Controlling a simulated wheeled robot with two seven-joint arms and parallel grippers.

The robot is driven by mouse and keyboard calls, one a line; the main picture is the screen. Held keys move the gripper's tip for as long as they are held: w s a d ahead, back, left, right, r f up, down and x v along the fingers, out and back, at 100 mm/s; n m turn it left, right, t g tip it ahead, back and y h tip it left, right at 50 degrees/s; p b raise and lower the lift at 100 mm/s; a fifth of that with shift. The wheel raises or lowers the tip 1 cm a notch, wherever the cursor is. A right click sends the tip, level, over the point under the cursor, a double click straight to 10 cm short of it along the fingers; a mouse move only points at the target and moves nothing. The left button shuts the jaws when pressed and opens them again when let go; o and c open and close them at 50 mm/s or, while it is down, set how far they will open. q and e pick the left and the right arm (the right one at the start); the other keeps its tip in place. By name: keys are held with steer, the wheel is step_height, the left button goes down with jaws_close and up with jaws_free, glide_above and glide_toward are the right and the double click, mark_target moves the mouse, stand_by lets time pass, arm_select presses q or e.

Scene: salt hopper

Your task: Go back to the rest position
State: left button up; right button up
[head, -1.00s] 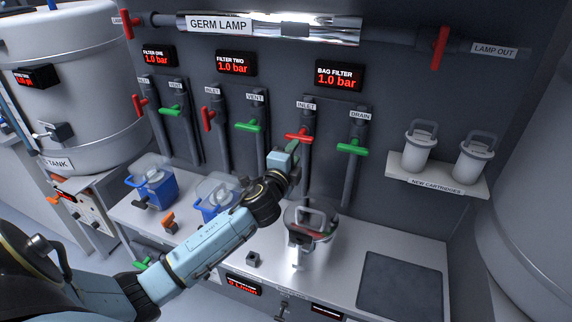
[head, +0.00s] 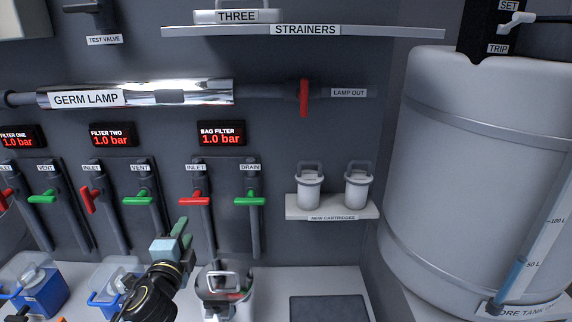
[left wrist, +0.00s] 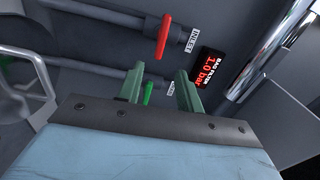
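My left gripper (head: 183,232) is in front of the wall, below and left of the bag filter's red inlet handle (head: 194,201) and apart from it. In the left wrist view its two green fingers (left wrist: 160,80) stand apart with nothing held between them. A red handle (left wrist: 164,36) and a green handle (left wrist: 148,93) show beyond the fingers there. The green drain handle (head: 249,201) is to the right in the head view. My right gripper is in neither view.
A bag filter housing (head: 228,285) stands on the bench just right of my left wrist. Blue filter housings (head: 40,288) are at the left. New cartridges (head: 310,187) sit on a small shelf. A large tank (head: 475,170) fills the right side. A dark mat (head: 328,308) lies clear.

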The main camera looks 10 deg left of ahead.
arm_select(q)
steer(key=s+d+f+n+g+h, duration=0.1)
steer(key=s+d+f+n+g, duration=0.25)
steer(key=s+f+n, duration=0.35)
steer(key=s+d+f+n+g, duration=0.2)
steer(key=s+f+g, duration=0.25)
steer(key=s, duration=0.35)
steer(key=s+d+f+n+g+h, duration=0.2)
steer(key=s+d+g, duration=0.15)
steer(key=s, duration=0.45)
steer(key=s+d+f+n+g+h, duration=0.1)
steer(key=s+d+n+g+h, duration=0.2)
steer(key=s, duration=0.5)
step_height(320, 180, down, 26)
steer(key=d+m+y+b, duration=0.1)
steer(key=b, duration=0.1)
steer(key=s+a+f+g+b, duration=0.1)
steer(key=s+a+f+g, duration=0.1)
steer(key=s+f, duration=1.5)
steer(key=shift+a+f+m+y, duration=0.15)
steer(key=shift+a+m+y, duration=0.15)
steer(key=shift+a, duration=0.2)
